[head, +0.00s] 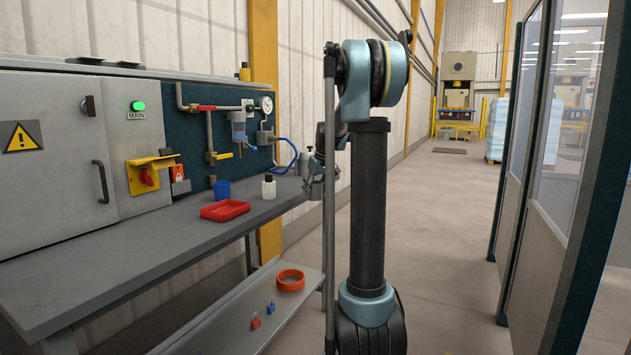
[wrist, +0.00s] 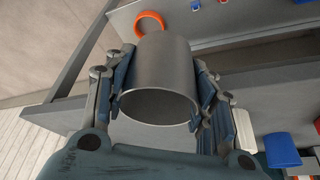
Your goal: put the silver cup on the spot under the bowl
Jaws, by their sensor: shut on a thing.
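The silver cup (wrist: 157,75) is between the two fingers of my gripper (wrist: 162,72) in the wrist view, its open rim facing the camera. The gripper is shut on the cup's sides. In the head view, my gripper (head: 314,178) and the cup (head: 316,190) are beyond the right end of the bench, partly behind my arm.
On the bench (head: 130,255) stand a blue cup (head: 222,190), a white bottle (head: 269,187) and a red tray (head: 225,210). An orange ring-shaped dish (head: 290,280) and two padlocks (head: 256,322) are on the lower shelf. Open floor lies right of my arm.

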